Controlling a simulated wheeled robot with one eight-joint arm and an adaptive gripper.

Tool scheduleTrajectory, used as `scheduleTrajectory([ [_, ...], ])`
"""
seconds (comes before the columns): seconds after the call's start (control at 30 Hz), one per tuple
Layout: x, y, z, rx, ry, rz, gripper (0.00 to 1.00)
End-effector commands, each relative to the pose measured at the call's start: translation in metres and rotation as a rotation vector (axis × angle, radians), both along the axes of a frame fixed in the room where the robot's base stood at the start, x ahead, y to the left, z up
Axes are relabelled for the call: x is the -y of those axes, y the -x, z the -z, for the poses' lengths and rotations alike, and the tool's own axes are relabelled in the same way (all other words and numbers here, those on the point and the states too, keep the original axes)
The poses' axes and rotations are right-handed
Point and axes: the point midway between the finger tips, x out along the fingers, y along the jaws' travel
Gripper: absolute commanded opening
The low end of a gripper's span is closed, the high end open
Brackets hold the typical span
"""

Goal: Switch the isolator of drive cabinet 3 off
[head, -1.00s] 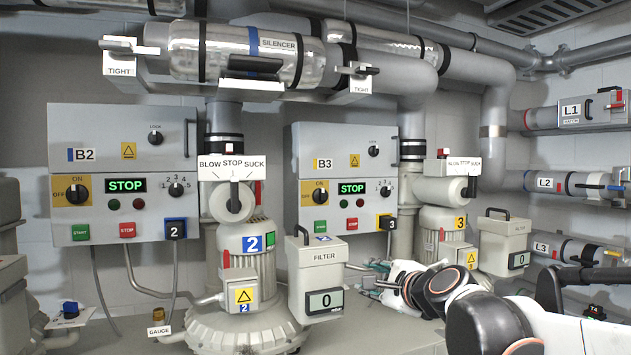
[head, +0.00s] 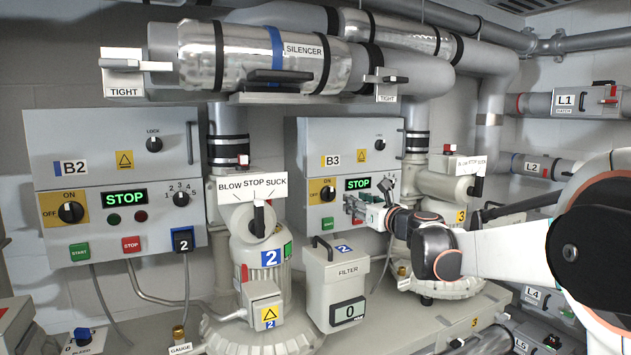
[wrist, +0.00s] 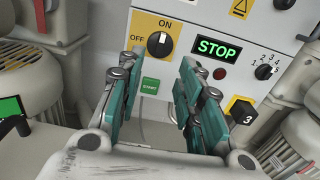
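Drive cabinet 3 (head: 311,150), marked B3, has its isolator (head: 327,194) on a yellow plate at the left of its panel. In the wrist view the isolator (wrist: 159,44) is a round black knob, its white mark pointing up toward ON; OFF is to its left. A green STOP display (wrist: 217,47) is lit beside it. My gripper (wrist: 155,69) is open and empty, its two teal-padded fingers apart, below and in front of the knob, not visibly touching it. In the head view my gripper (head: 366,208) is before the panel and hides its lower right part.
Below the isolator is a green START button (wrist: 150,85); the selector (wrist: 265,71) and black block marked 3 (wrist: 241,113) are to the right. A filter box (head: 335,285) stands in front of the cabinet. Cabinet B2 (head: 105,145) and blower 2 (head: 262,270) are at left.

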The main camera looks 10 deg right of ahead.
Motion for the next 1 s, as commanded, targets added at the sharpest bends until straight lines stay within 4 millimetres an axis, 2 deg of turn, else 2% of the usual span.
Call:
scheduleTrajectory([
  [0.23,-0.002,-0.019,-0.002,0.000,-0.022,-0.004,0.33],
  [0.7,-0.029,-0.099,-0.002,0.001,-0.019,-0.004,0.33],
  [1.0,-0.039,-0.130,-0.001,0.000,-0.019,-0.003,0.33],
])
